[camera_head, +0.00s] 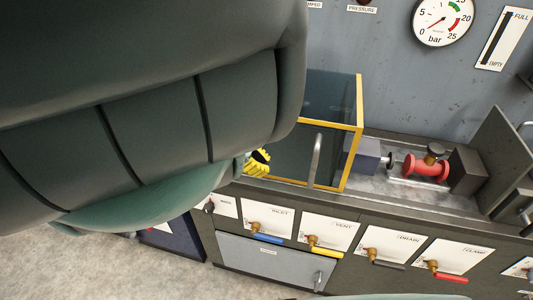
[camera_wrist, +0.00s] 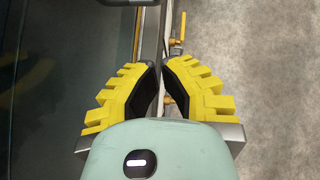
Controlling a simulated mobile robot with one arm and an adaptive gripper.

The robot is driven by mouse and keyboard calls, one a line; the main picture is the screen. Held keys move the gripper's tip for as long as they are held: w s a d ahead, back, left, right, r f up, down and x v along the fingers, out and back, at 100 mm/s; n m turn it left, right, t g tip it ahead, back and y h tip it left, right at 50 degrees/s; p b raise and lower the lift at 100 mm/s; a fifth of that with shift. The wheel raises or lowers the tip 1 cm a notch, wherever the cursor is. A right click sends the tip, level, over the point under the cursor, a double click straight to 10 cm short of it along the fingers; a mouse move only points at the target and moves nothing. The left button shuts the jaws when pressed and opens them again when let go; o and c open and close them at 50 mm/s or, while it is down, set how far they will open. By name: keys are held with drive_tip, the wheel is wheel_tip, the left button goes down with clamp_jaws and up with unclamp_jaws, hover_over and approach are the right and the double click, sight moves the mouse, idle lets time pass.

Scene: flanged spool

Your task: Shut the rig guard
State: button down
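The rig guard (camera_head: 361,95) is a dark see-through box with a yellow frame. It stands at the left part of the bench, and the red flanged spool (camera_head: 427,168) to its right is uncovered. A grey upright bar handle (camera_head: 316,158) is on its front; a dark bar, probably this handle, shows at the top of the wrist view (camera_wrist: 137,30). My gripper (camera_head: 263,156) is left of the handle, in front of the guard, apart from it. In the wrist view, its yellow fingers (camera_wrist: 159,72) nearly meet, with a thin gap and nothing held between them.
A grey block (camera_head: 366,158) sits left of the spool, and a dark block (camera_head: 467,170) is right of it. Valve levers, including a yellow one (camera_head: 326,252), stick out from the bench front below. A pressure gauge (camera_head: 443,20) is on the wall. My arm hides the left side.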

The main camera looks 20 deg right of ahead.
drive_tip(key=s+d+f, duration=0.4)
drive_tip(key=d+f, duration=0.1)
drive_tip(key=d, duration=0.4)
drive_tip(key=shift+f, duration=0.3)
drive_tip(key=shift+d, duration=0.1)
